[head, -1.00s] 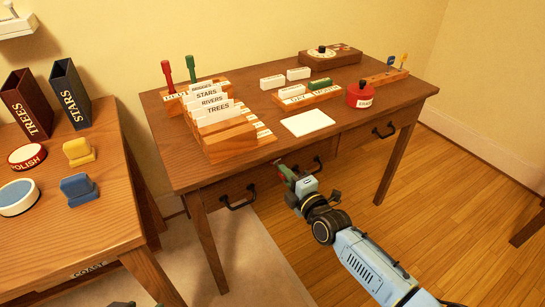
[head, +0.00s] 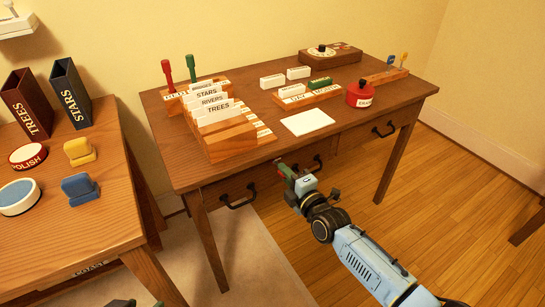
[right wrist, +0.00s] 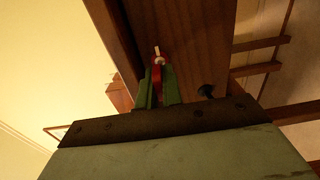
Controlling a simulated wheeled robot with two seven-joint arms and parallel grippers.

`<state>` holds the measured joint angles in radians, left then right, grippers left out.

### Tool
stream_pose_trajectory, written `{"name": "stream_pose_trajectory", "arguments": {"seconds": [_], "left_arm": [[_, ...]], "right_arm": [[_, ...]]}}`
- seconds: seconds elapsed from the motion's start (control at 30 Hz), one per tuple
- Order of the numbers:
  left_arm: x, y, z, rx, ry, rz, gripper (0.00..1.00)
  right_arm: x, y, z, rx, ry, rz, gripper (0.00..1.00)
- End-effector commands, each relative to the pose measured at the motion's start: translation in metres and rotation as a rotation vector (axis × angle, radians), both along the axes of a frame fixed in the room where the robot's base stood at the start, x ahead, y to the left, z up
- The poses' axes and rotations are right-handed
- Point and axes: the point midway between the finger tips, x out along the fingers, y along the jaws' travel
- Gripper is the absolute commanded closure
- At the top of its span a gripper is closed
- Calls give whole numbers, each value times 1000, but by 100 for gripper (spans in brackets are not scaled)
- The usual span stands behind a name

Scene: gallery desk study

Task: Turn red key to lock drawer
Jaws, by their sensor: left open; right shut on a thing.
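The red key (right wrist: 157,72) shows in the right wrist view between the green fingers of my right gripper (right wrist: 158,86), which is shut on it. Its pale tip points at the wooden front of the desk; whether the tip is in a lock I cannot tell. In the head view my right gripper (head: 284,168) is at the front of the wide drawer (head: 222,190), between its two dark handles, and hides the key and any keyhole. The drawer looks closed. Only a dark bit of my left gripper (head: 120,303), which is open, shows at the bottom edge.
The desk top (head: 345,125) holds a card rack (head: 230,140), a white card (head: 307,122), a red round pot (head: 359,95) and wooden holders. A second table (head: 125,205) with stamps and bins stands left. Floor in front of the desk is clear around my right arm.

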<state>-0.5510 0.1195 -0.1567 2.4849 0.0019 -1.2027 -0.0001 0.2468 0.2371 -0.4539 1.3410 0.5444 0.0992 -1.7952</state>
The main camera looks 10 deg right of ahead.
Motion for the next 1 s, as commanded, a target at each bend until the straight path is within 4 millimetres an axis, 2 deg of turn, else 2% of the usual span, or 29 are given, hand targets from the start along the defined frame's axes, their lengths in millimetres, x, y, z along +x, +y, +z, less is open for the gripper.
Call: {"name": "stream_pose_trajectory", "arguments": {"seconds": [0.17,0.5,0.87,1.0], "left_arm": [[0,0,2,0,0,0,59],[0,0,15,0,0,0,59],[0,0,16,0,0,0,59],[0,0,21,0,0,0,59]], "right_arm": [[1,0,2,-20,-8,-1,100],[1,0,3,-231,-87,-2,100],[2,1,2,-260,-99,-1,100],[1,1,3,-373,-139,0,100]]}}
